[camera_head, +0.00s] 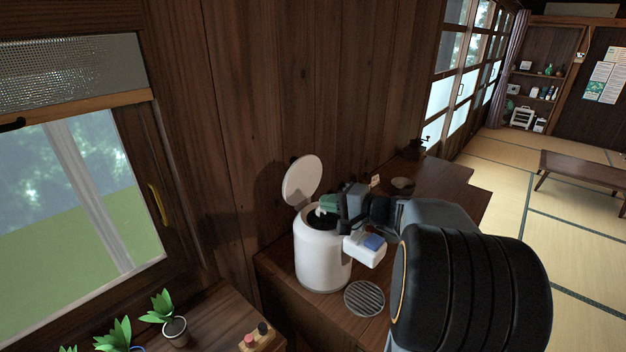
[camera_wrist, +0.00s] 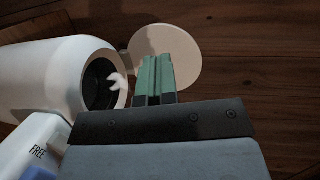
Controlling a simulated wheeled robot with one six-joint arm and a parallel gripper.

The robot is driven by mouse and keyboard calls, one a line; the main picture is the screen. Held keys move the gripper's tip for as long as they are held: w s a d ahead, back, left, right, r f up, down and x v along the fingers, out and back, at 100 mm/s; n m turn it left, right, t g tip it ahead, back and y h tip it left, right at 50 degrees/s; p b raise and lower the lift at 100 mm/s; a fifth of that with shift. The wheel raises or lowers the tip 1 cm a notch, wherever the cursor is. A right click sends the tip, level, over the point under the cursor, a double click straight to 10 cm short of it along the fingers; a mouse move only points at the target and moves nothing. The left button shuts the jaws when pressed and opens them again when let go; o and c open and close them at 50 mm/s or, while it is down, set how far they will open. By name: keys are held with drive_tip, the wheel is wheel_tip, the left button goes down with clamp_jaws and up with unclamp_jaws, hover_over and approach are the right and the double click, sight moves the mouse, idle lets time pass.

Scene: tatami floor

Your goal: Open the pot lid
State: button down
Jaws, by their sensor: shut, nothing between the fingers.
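The white pot (camera_head: 321,256) stands on the wooden counter. Its round lid (camera_head: 302,180) is swung up and stands tilted open on the far left side of the rim. In the wrist view the pot (camera_wrist: 60,75) lies to the left, its dark opening showing, with the lid (camera_wrist: 180,52) raised beside it. My gripper (camera_head: 328,203) is at the pot's mouth, its green fingers close together and empty. In the wrist view the fingers (camera_wrist: 157,76) overlap the lid's lower part in the picture; whether they touch it I cannot tell.
A round slatted grey trivet (camera_head: 364,298) lies on the counter right of the pot. A small bowl (camera_head: 402,184) stands farther back. Potted plants (camera_head: 172,320) and a small block with knobs (camera_head: 257,338) are at the lower left. The wooden wall rises close behind the pot.

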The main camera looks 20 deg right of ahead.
drive_tip(key=w+d+m+t+h, duration=0.1)
drive_tip(key=d+m+t+h, duration=0.1)
drive_tip(key=d+t, duration=0.35)
drive_tip(key=g+p, duration=0.2)
drive_tip(key=p, duration=0.2)
approach(307, 166)
drive_tip(key=shift+m+t, duration=0.25)
drive_tip(key=shift+m, duration=0.05)
drive_tip(key=x, duration=0.5)
drive_tip(key=shift+w+a, duration=0.2)
drive_tip(key=shift+a, duration=0.05)
drive_tip(key=shift+f+x, duration=0.2)
drive_tip(key=shift+x, duration=0.8)
drive_tip(key=shift+d, duration=0.1)
